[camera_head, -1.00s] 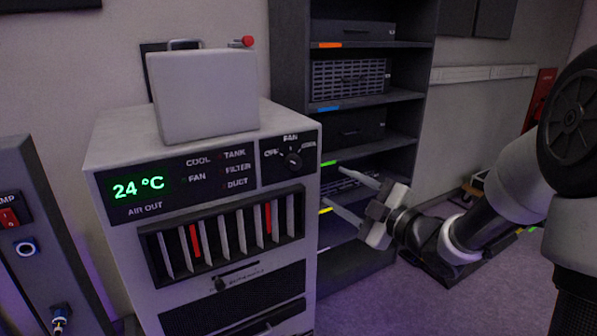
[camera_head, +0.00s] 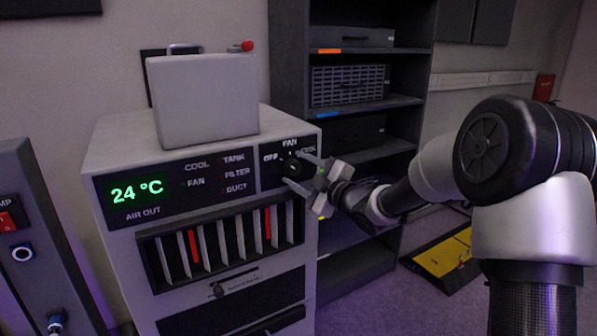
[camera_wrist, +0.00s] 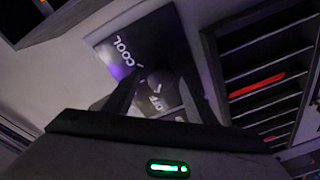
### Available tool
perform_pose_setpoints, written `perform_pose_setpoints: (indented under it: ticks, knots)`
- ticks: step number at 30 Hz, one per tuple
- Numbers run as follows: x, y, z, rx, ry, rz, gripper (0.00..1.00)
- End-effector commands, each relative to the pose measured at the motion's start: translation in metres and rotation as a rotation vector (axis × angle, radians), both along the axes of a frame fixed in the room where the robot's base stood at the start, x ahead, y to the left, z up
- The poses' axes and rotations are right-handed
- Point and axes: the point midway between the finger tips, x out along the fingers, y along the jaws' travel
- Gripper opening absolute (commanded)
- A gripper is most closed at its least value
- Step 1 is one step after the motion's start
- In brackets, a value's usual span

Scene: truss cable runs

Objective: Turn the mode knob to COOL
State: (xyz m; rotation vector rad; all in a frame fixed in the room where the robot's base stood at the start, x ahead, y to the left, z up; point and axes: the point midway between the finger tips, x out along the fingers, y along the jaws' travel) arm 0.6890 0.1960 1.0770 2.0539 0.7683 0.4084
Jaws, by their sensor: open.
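The mode knob (camera_head: 293,167) is a dark round knob on the black panel at the upper right of the white unit's front. Labels OFF, FAN and COOL run around it from left to right. Which label its pointer faces is not clear. My gripper (camera_head: 298,172) is open at the panel, one finger above and one below the knob's right side. In the wrist view the fingers (camera_wrist: 160,98) straddle the knob (camera_wrist: 160,78), with COOL and OFF readable near it. Whether the fingers touch the knob cannot be told.
The unit's display (camera_head: 131,190) reads 24 °C. Slots with red and white fins (camera_head: 225,240) lie below the panel. A grey box (camera_head: 205,97) stands on top. A dark shelf rack (camera_head: 365,55) stands behind my arm. A yellow-topped item (camera_head: 443,253) lies on the floor.

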Motion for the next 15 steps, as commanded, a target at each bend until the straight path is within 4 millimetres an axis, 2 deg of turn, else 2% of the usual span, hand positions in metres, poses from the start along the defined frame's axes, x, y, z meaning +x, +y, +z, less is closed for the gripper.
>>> perform_pose_setpoints:
  ticks: [6, 13, 15]
  knots:
    - [0.0002, 0.0003, 0.0001, 0.0, 0.0, 0.0, 0.51]
    - [0.0, 0.0001, 0.0001, 0.0, 0.0, 0.0, 0.13]
    - [-0.0001, 0.0001, 0.0001, 0.0, 0.0, 0.0, 0.1]
